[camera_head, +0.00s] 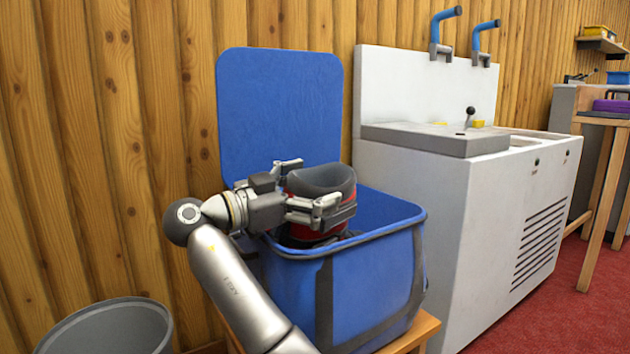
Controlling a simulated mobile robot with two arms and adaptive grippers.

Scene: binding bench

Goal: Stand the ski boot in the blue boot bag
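The blue boot bag (347,290) stands on a wooden stool with its lid (279,110) raised against the wall. The ski boot (322,181), with a grey cuff and red shell, is upright in the left part of the bag opening. Its cuff rises above the rim, and its lower part is hidden by the bag's front wall. The far contact is partly hidden.
A white machine cabinet (445,200) with blue handles stands close to the right of the bag. The wooden stool (412,335) shows under the bag. A grey bin (112,328) is at lower left. A plank wall is close behind. Red floor is free at right.

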